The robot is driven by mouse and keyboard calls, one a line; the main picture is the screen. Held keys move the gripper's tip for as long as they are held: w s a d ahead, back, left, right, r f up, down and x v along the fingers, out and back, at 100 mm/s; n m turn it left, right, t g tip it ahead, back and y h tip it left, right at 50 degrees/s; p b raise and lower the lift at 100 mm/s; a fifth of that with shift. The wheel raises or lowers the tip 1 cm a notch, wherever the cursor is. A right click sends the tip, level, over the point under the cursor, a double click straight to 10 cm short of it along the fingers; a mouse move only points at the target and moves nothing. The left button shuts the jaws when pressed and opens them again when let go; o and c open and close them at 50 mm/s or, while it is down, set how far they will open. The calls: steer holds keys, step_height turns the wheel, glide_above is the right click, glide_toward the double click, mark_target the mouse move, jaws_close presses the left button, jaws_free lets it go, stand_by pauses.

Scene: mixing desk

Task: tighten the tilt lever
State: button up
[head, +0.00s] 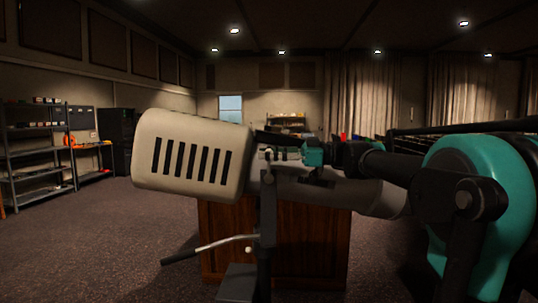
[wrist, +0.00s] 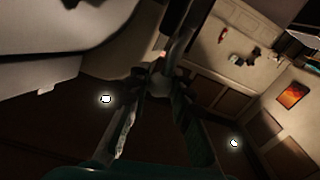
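A cream lamp housing (head: 195,155) with dark vent slots sits on a dark stand (head: 267,215) in the head view. A pale bent rod with a black grip (head: 180,257) sticks out to the lower left; I cannot tell if it is the tilt lever. My gripper (head: 290,155) is at the lamp's right side, by the bracket. In the wrist view my gripper (wrist: 158,85) has its fingers reaching up around a small greyish rounded part (wrist: 161,87). A dark bar with a small reddish spot (wrist: 163,53) is just beyond. Contact is too dark to tell.
A wooden desk (head: 325,245) stands behind the lamp. A dark grey tapered lamp barrel (head: 365,195) runs right beneath my arm. Metal shelves (head: 35,155) are at the far left. The carpet (head: 100,240) at left is clear.

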jaws_close()
steer(key=shift+a, duration=0.15)
steer(key=a+f+h, duration=0.1)
steer(key=a+h, duration=0.1)
steer(key=h, duration=0.2)
steer(key=a+f+n+h, duration=0.1)
steer(key=a+h, duration=0.1)
steer(key=h, duration=0.2)
steer(key=s+a+f+h, duration=0.1)
steer(key=a+f+h, duration=0.1)
steer(key=h, duration=0.2)
steer(key=shift+s+a+n+t, duration=0.1)
steer(key=shift+a+n+t, duration=0.2)
steer(key=shift+n+t, duration=0.1)
steer(key=shift+a+f+h, duration=0.2)
steer(key=shift+f+h, duration=0.4)
steer(key=shift+h, duration=0.5)
steer(key=shift+f+t+h, duration=0.3)
steer(key=shift+f+h, duration=0.2)
steer(key=shift+h, duration=0.3)
